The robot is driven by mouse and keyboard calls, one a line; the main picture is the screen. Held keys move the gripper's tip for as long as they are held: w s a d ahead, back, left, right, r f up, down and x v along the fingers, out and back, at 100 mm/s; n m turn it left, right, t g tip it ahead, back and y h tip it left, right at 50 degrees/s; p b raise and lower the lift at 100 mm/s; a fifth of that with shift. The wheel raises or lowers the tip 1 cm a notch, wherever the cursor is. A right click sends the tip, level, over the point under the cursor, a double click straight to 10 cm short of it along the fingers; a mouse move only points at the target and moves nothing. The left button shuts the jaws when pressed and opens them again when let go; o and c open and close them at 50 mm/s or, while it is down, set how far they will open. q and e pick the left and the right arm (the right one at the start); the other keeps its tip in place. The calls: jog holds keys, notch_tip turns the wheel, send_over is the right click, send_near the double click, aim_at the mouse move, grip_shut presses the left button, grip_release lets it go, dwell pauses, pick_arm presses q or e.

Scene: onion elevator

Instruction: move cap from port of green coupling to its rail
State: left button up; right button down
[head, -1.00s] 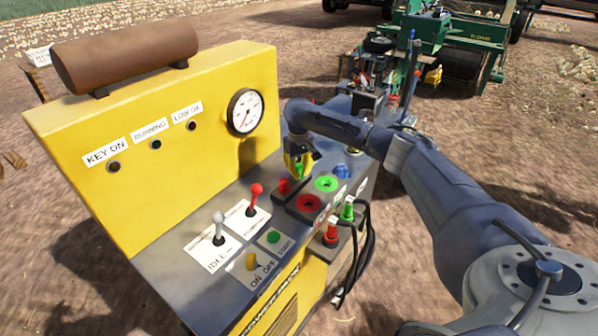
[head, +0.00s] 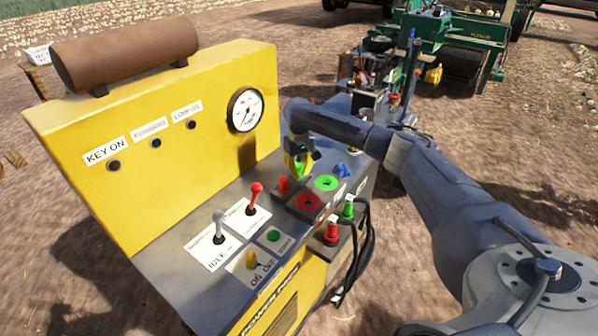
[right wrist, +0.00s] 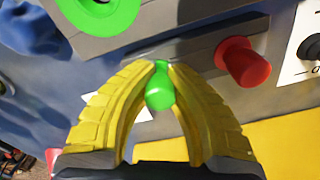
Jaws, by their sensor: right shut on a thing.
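My right gripper (head: 299,168) has yellow fingers pointing down over the dark rail (head: 279,196) on the yellow power unit. It is shut on the green cap (right wrist: 160,92), which shows between the fingertips in the right wrist view. The cap's far end is at or just above the rail (right wrist: 201,58); I cannot tell whether it touches. The green coupling's port (head: 327,183) is uncovered, right of the gripper; its green ring also shows at the top of the right wrist view (right wrist: 107,14). My left gripper is not in view.
A red cap (head: 284,184) stands on the rail close beside the fingers. A red port (head: 308,202) lies in front. Green (head: 348,207) and red (head: 331,232) hose plugs stand at the panel's front edge. Two levers and a gauge (head: 245,109) are to the left.

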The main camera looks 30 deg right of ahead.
jog(key=c, duration=0.9)
grip_release()
jog(key=shift+r, duration=0.15)
jog(key=shift+r, duration=3.4)
